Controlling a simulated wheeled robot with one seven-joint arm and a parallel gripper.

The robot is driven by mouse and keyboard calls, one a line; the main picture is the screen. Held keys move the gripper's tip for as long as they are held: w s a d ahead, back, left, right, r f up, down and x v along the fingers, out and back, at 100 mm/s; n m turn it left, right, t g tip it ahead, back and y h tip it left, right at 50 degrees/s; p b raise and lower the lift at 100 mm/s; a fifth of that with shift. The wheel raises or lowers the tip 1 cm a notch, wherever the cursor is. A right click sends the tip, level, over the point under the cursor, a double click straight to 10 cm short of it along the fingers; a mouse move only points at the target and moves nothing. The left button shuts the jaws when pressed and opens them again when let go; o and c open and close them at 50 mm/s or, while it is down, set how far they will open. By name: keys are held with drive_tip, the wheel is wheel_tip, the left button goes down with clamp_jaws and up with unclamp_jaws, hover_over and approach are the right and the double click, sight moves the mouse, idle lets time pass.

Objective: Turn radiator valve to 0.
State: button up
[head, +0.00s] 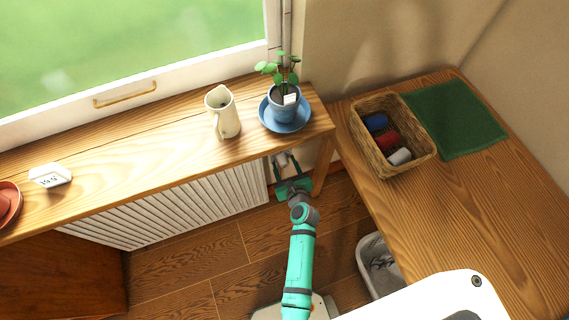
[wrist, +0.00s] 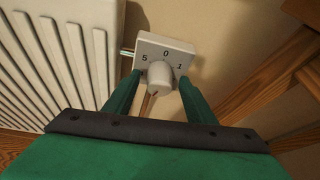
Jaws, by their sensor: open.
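The radiator valve is a pale round knob (wrist: 160,74) in front of a white plate (wrist: 178,46) marked 5, 0 and 1, with 0 at top middle. It sits just right of the white radiator (wrist: 75,45). My gripper (wrist: 159,81) is open, with one green finger at each side of the knob. I cannot tell whether the fingers touch it. The number the knob points to is not clear. In the head view my gripper (head: 290,179) is below the shelf's right end, and the valve is mostly hidden there.
The wooden shelf (head: 150,165) above the radiator holds a cream jug (head: 224,114), a plant in a blue pot (head: 283,103) and a small display (head: 49,176). A shelf leg (head: 323,164) stands close right of my gripper. A counter with a basket (head: 408,165) is at right.

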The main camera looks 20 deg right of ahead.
drive_tip(key=shift+w+a+f, duration=0.1)
drive_tip(key=shift+w, duration=0.1)
drive_tip(key=shift+c, duration=0.5)
drive_tip(key=c, duration=0.9)
drive_tip(key=shift+c, duration=0.2)
